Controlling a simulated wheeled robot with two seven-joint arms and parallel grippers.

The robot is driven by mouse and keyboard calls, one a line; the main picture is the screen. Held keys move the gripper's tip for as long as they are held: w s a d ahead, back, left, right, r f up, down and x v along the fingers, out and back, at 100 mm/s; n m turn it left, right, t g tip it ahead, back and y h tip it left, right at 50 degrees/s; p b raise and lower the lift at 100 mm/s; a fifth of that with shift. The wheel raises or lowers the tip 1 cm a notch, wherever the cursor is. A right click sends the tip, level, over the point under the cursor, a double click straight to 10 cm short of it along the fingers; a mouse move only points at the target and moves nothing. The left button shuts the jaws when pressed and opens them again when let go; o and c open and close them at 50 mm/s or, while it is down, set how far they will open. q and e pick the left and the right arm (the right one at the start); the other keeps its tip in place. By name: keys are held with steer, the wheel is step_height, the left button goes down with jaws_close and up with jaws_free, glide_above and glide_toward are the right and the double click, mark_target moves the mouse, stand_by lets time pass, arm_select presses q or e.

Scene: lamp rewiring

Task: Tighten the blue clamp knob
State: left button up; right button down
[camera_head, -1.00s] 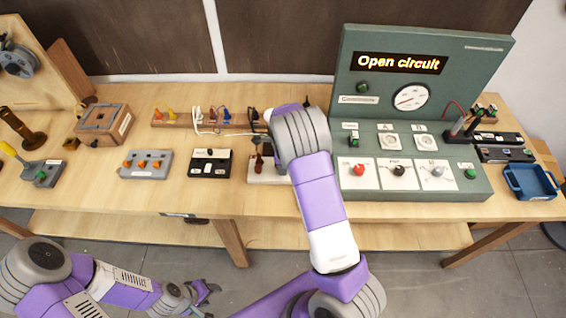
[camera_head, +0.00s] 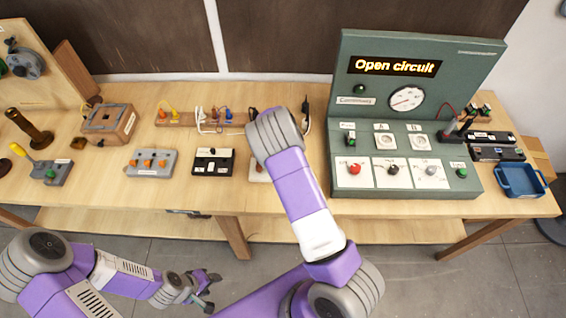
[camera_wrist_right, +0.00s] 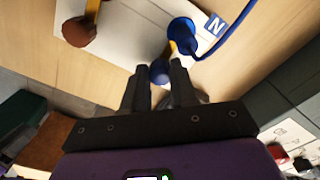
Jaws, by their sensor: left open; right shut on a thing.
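The small blue clamp knob (camera_wrist_right: 159,72) sits between the fingertips of my right gripper (camera_wrist_right: 160,80) in the right wrist view. My right gripper is shut on it. Just beyond is a larger blue round terminal (camera_wrist_right: 183,35) with a blue wire, beside a blue "N" label (camera_wrist_right: 215,25), on a white base plate (camera_wrist_right: 128,45). In the head view my right arm covers the knob and most of that plate (camera_head: 257,172). My left gripper (camera_head: 207,283) is open and empty, low in front of the table.
A brown round part (camera_wrist_right: 78,32) stands on the plate left of the knob. In the head view, a black switch block (camera_head: 212,162) and a grey block (camera_head: 151,163) lie left of my right arm. The green test panel (camera_head: 405,187) reads "Open circuit". A blue tray (camera_head: 522,181) is far right.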

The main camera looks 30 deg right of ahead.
steer(key=shift+m, duration=0.4)
steer(key=c, duration=0.9)
jaws_free()
steer(key=shift+r, duration=0.1)
step_height(320, 180, up, 8)
steer(key=shift+f, duration=0.25)
